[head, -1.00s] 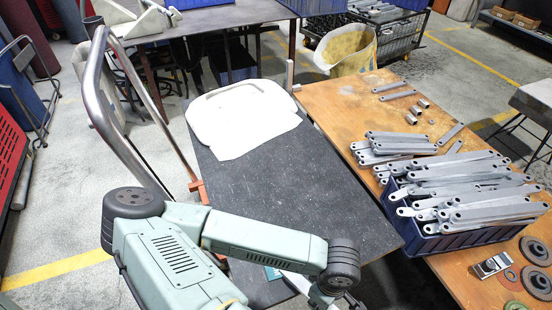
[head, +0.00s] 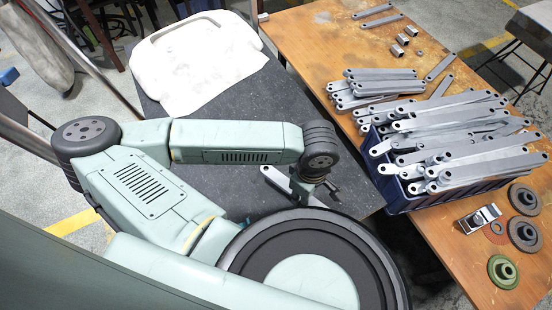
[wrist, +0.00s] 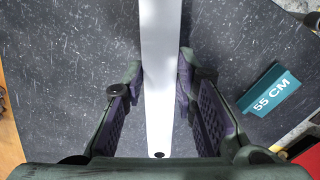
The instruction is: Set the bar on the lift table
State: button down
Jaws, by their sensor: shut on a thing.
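The bar (wrist: 161,40) is a long flat pale-grey metal strip with a small hole at its near end. In the wrist view it runs between the fingers of my gripper (wrist: 162,82), which is shut on its sides. In the head view part of the bar (head: 290,184) shows beside my wrist, and the fingers are mostly hidden by my arm. The lift table (head: 270,110) has a dark speckled top, which lies under the bar. I cannot tell whether the bar touches the top.
A white moulded piece (head: 195,60) lies at the table's far end. A teal "55 CM" label (wrist: 270,90) lies right of the bar. On the right, a wooden bench (head: 300,30) holds a blue crate (head: 400,200) of bars, loose bars and several discs. Some dark tabletop is clear.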

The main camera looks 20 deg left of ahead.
jog(key=f+b, duration=0.1)
jog(key=b, duration=0.2)
jog(key=shift+w+a+f, duration=0.1)
jog(key=shift+w+a, duration=0.3)
jog(key=shift+w+a+r+p, duration=0.35)
jog(key=shift+w+a+r, duration=0.15)
jog(key=shift+r, duration=0.2)
jog(key=p, duration=0.3)
send_over(282, 171)
jog(key=shift+s+d+f, duration=0.25)
jog(key=shift+d+f, duration=0.05)
jog(key=shift+f, duration=0.25)
jog(key=f, duration=0.1)
jog(key=p, duration=0.1)
jog(key=f, duration=0.1)
jog(key=shift+w+a+f+p, duration=0.2)
jog(key=shift+w+f+p, duration=0.05)
jog(key=shift+f+p, duration=0.1)
jog(key=shift+f, duration=0.5)
jog(key=shift+f, duration=0.15)
jog(key=c, duration=1.3)
grip_release()
